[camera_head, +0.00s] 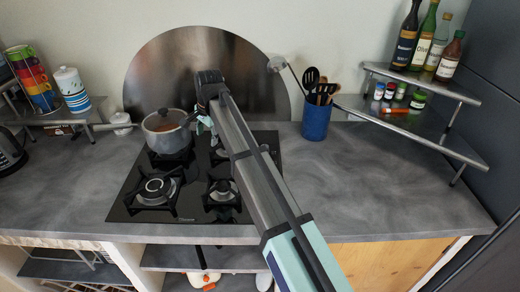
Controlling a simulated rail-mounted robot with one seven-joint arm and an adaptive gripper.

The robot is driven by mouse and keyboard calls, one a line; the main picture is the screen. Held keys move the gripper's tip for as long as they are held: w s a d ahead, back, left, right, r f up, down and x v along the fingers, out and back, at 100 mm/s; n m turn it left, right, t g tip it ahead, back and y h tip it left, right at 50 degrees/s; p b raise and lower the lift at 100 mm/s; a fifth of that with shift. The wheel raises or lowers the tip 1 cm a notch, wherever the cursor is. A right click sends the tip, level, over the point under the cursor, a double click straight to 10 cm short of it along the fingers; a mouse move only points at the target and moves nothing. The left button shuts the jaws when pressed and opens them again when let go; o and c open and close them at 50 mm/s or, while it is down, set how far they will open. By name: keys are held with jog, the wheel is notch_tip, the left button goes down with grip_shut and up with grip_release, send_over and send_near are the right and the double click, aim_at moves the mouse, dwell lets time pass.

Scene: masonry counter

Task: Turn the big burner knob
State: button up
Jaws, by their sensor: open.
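The black glass gas cooktop (187,212) is set into the grey counter in the head view. A large burner (156,188) is at its front left, and a smaller burner (222,190) is at its front right. I cannot make out the big burner knob; my arm crosses the right part of the cooktop and hides much of it. My gripper (204,122) is small and partly hidden at the far end of my arm. It is open, above the rear part of the cooktop, just right of the pot.
A grey pot (167,138) stands on the rear left burner. A round metal splash panel (165,75) rises behind. A blue utensil holder (316,121) stands right of the cooktop. Corner shelves (425,128) hold bottles and jars. The right counter (370,185) is clear.

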jog(key=w+d+r+m+g+h+p, duration=0.1)
jog(key=w+d+r, duration=0.15)
jog(key=d, duration=0.75)
jog(key=w+d+r+g+h+p, duration=0.1)
jog(key=w+d+r, duration=0.15)
jog(key=d, duration=0.75)
jog(key=f+p, duration=0.1)
jog(key=f, duration=0.4)
jog(key=f+p, duration=0.2)
jog(key=f, duration=0.4)
jog(key=f+p, duration=0.1)
jog(key=f, duration=0.5)
jog(key=shift+s+p, duration=0.3)
jog(key=shift+p, duration=0.05)
